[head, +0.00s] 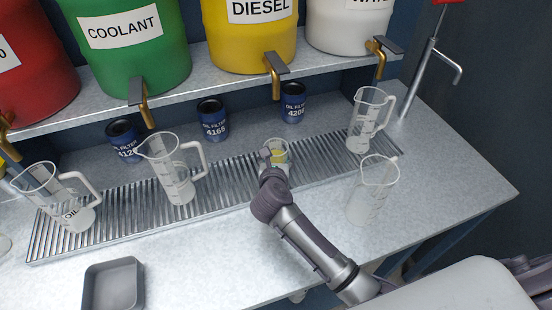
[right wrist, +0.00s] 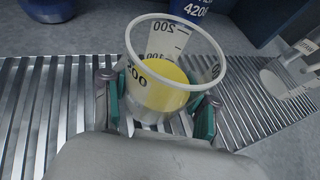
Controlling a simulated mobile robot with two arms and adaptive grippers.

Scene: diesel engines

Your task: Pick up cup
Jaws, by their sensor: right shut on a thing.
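The cup (head: 279,147) is a small clear beaker with yellow inside, at the drip grate under the yellow barrel's tap in the head view. In the right wrist view the cup (right wrist: 190,50) has a wide round rim, black "200" marks and a yellow content, and stands about upright. My right gripper (head: 273,163) is around the cup. In the right wrist view its green-padded fingers (right wrist: 158,112) are shut on the cup's two sides. Whether the cup's base touches the grate is hidden. My left gripper is not in view.
Clear jugs stand on either side: one (head: 178,180) left on the grate (head: 226,191), one (head: 364,120) right, one (head: 371,190) front right. Oil filters (head: 212,121) stand behind. The yellow barrel's tap (head: 275,72) hangs above. A grey tray (head: 113,283) lies front left.

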